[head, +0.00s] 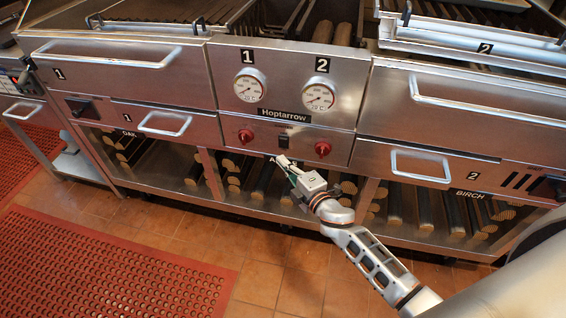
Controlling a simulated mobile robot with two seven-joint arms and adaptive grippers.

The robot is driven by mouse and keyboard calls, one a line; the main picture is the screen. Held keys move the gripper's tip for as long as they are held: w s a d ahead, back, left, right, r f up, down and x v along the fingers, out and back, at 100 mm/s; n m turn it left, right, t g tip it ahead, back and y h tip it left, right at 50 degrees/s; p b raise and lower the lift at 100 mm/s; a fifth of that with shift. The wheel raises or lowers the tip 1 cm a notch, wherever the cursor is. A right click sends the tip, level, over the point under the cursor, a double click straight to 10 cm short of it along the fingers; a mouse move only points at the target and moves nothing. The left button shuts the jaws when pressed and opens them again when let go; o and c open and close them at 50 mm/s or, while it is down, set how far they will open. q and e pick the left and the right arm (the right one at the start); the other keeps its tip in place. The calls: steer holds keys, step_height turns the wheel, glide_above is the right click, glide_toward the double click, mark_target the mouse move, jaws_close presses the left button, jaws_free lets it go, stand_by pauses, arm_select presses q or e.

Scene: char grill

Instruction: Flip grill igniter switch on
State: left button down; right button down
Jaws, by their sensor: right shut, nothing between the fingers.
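The igniter switch (284,141) is a small black rocker on the steel control panel, between two red knobs. I cannot tell which way it is tipped. My right gripper (283,161) is shut and empty. Its fingertips appear just below the switch, pointing up at the panel's lower edge. I cannot tell from this one view whether they touch the panel. My left gripper is out of view.
Red knobs (246,135) and (322,149) flank the switch, with gauges (249,88) and (319,97) above. Drawer handles (420,165) stick out at both sides. Logs (262,183) fill the shelf below. Tiled floor (190,231) is clear, with a red mat (110,265) at left.

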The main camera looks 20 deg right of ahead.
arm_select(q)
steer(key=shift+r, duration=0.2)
arm_select(e)
steer(key=f+v, duration=0.1)
steer(key=v, duration=0.9)
steer(key=shift+s+f, duration=0.15)
steer(key=shift+f, duration=0.3)
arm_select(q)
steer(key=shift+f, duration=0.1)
